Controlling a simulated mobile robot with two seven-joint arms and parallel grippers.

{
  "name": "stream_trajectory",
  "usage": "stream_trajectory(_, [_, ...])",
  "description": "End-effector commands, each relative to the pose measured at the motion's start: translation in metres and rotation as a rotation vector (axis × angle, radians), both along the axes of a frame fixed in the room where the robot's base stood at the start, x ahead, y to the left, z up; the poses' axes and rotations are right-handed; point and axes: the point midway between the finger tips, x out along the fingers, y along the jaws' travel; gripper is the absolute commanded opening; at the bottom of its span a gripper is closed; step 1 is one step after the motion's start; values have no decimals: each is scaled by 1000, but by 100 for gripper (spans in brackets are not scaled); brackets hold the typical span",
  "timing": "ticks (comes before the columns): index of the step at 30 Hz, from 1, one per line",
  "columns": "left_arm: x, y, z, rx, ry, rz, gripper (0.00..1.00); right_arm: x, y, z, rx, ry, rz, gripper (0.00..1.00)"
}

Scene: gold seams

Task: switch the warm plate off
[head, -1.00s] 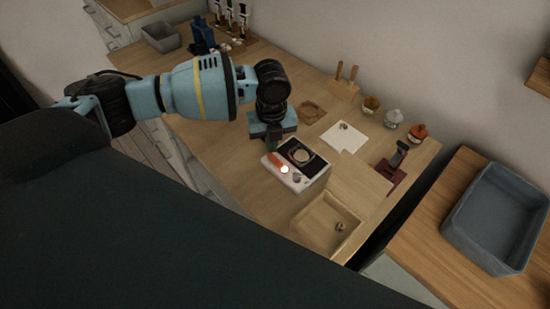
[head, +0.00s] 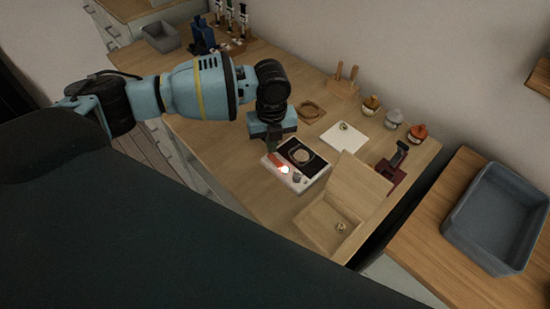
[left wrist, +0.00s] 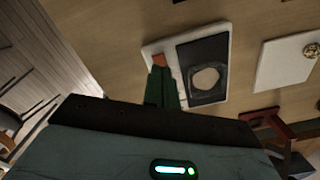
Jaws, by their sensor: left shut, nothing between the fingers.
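The warm plate (head: 316,172) is a white box with a dark top panel and a pale ring on it, on the wooden table. It also shows in the left wrist view (left wrist: 222,97). Its front strip has an orange-red switch (head: 273,160), a glowing light (head: 284,170) and a grey knob (head: 296,178). The switch also shows in the left wrist view (left wrist: 159,60). My left gripper (head: 271,149) is shut and empty, its fingertips (left wrist: 160,70) at the switch's end of the plate. I cannot tell whether they touch the switch. My right gripper is not in view.
An open wooden box (head: 318,218) stands right of the plate, with a small object inside. A white sheet (head: 343,137) and several small jars (head: 393,117) lie behind. A grey bin (head: 497,218) stands on the right counter. A dark red stand (head: 391,170) is near the table's right end.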

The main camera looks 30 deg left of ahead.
Motion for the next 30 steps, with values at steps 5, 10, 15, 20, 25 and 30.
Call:
stream_trajectory(5, [0, 0, 0, 0, 0, 0, 0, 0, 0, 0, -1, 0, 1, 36])
stream_trajectory(10, [0, 0, 0, 0, 0, 0, 0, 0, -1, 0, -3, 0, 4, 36])
stream_trajectory(15, [0, 0, -2, 0, 0, 0, 0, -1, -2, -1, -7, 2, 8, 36])
stream_trajectory(20, [0, 0, -4, 0, 0, 0, 0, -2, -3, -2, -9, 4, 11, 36])
stream_trajectory(25, [0, 0, -6, 0, 0, 0, 0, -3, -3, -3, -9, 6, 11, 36])
stream_trajectory(30, [0, 0, -8, 0, 0, 0, 0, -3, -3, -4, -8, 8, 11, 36])
